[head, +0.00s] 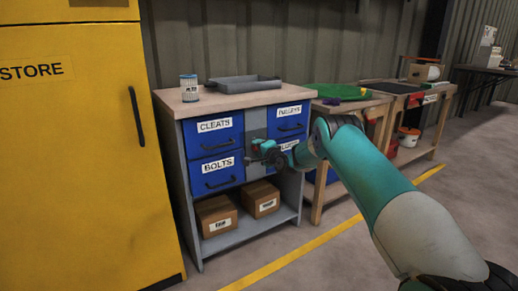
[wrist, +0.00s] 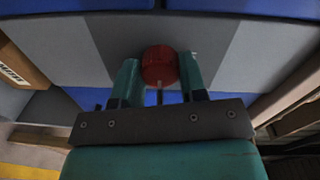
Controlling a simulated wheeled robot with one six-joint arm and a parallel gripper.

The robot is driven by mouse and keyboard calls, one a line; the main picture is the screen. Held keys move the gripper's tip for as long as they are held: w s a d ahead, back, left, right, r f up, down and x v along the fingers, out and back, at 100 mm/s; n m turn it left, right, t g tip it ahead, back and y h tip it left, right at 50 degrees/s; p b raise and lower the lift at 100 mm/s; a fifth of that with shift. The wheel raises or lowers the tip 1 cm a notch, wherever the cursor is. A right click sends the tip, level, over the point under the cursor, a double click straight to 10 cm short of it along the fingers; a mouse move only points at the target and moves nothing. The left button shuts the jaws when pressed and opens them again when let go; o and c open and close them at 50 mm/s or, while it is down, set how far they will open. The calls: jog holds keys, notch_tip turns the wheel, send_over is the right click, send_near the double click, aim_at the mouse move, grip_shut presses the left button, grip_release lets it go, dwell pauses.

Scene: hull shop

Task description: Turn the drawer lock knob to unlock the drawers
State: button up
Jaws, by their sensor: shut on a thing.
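The red, round drawer lock knob (wrist: 160,64) sits on the grey panel between the drawers in the wrist view. My gripper (wrist: 160,88) is shut on the knob, with one teal finger on each side of it. In the head view my gripper (head: 264,150) reaches the middle grey panel (head: 256,120) of the drawer cabinet and hides the knob. Blue drawers marked CLEATS (head: 214,134) and BOLTS (head: 217,173) are at its left, and a PULLEYS drawer (head: 290,119) is at its right. The drawers in view look closed.
A grey tray (head: 243,84) and a can (head: 189,88) stand on the cabinet's top. Cardboard boxes (head: 217,215) sit on the shelf below. A yellow cabinet (head: 80,150) stands at the left, and a workbench (head: 350,107) at the right. The floor in front is clear.

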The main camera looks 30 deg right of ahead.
jog(key=shift+d, duration=0.1)
jog(key=o, duration=0.9)
jog(key=s+p, duration=0.1)
jog(key=s, duration=1)
jog(key=s+p, duration=0.1)
jog(key=s, duration=0.5)
jog(key=shift+s+d+r+p, duration=0.25)
jog(key=shift+r+p, duration=0.1)
